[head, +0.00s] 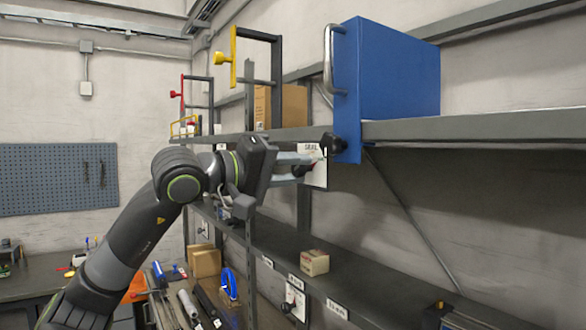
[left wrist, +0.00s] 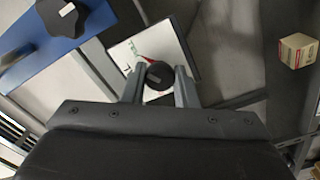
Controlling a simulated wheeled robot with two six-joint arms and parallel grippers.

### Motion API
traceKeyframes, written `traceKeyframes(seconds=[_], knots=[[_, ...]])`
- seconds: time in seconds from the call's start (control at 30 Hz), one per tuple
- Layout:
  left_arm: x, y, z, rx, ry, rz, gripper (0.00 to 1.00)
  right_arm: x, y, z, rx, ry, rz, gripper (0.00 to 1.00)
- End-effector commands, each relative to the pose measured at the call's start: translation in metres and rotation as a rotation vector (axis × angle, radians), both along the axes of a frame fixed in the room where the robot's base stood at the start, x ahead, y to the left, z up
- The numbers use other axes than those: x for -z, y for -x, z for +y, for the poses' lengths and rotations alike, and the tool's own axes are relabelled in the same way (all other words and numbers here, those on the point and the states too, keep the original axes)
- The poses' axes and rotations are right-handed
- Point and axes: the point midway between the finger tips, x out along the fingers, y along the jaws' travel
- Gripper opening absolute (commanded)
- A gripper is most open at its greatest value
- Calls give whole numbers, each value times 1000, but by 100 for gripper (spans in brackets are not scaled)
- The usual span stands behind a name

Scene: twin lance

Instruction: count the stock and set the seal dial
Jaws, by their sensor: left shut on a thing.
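The seal dial is a white plate (head: 315,175) marked SEAL, below the upper shelf edge in the head view. In the left wrist view the plate (left wrist: 165,42) carries a red pointer, a small green mark and a round black knob (left wrist: 158,76). My left gripper (head: 300,164) reaches the plate from the left. In the left wrist view its fingers (left wrist: 160,84) stand on either side of the knob, shut on it. In the head view the hand hides most of the knob. A small labelled carton (head: 314,262) sits on the lower shelf, also in the left wrist view (left wrist: 297,50).
A blue box (head: 395,80) with a silver handle and black knob (head: 332,144) is close right of my left gripper. The upper shelf (head: 480,128) holds a brown carton (head: 283,106) and yellow (head: 233,58) and red levers (head: 181,95). The lower shelf (head: 370,287) is mostly bare.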

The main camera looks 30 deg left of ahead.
Motion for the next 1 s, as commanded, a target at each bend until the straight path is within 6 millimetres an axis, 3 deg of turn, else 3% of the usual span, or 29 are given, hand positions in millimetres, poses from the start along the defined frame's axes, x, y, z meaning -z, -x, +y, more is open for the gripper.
traceKeyframes(seconds=[0.7,0.73,0.87,1.0], knots=[[2,0,0,0,-68,-23,4,-1,0,0,0,0,0,36],[2,0,0,0,-68,-23,30,-1,0,0,0,0,0,36],[2,0,0,0,-66,-23,48,-1,0,0,0,0,0,36],[1,0,0,1,-66,-24,48,-1,0,0,0,0,0,36]])
